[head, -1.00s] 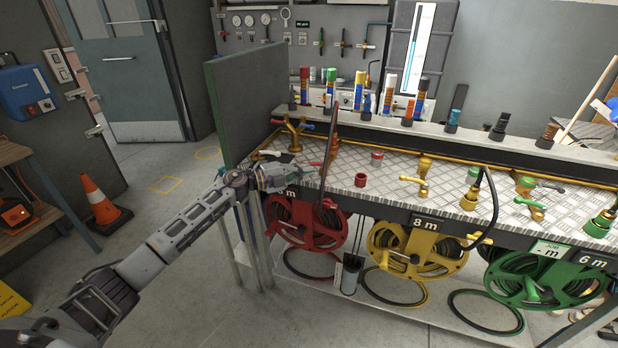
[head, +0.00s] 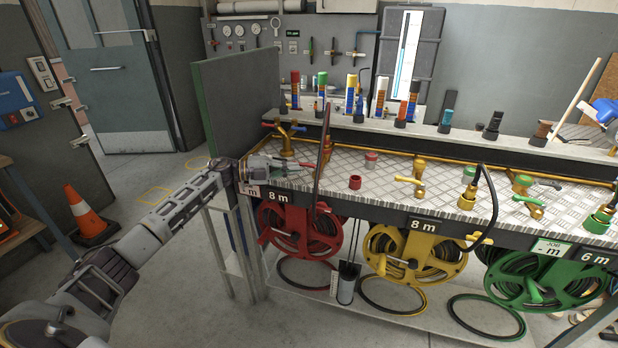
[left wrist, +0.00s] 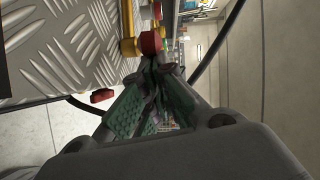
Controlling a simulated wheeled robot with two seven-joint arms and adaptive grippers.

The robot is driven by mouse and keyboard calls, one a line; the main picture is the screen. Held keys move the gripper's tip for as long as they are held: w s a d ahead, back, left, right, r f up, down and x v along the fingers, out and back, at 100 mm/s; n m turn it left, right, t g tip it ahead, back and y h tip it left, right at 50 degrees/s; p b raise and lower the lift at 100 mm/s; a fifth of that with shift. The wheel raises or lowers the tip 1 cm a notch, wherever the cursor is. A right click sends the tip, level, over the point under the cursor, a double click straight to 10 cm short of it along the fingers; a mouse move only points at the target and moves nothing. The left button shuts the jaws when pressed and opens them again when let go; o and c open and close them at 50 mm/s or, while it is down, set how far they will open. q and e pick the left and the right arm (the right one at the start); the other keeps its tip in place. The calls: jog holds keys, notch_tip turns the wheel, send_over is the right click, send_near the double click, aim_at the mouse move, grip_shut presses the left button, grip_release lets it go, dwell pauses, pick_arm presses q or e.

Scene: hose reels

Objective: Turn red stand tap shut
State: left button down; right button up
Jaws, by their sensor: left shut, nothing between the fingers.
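My left gripper (head: 284,168) is shut and empty, low over the left end of the bench's tread-plate top. A red lever (head: 299,165) shows just past its fingertips in the head view; the rest of that tap is hidden or too small to make out. In the left wrist view my closed green-padded fingers (left wrist: 158,70) point at a red round part (left wrist: 150,42) on a brass pipe. They look close to it; I cannot tell whether they touch. The red hose reel (head: 280,237) hangs below. My right gripper is not in view.
A dark hose (head: 324,150) rises close to the right of the gripper. A brass fitting (head: 286,142) stands behind it, near the green-edged panel (head: 235,105). A red coupling (head: 355,182) and a yellow tap (head: 419,170) stand further right.

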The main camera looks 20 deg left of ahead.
pick_arm(q)
jog(key=shift+w+a+r, duration=0.1)
jog(key=shift+w+a, duration=0.45)
jog(key=shift+w, duration=0.15)
jog(key=shift+a, duration=0.1)
jog(key=shift+s, duration=0.1)
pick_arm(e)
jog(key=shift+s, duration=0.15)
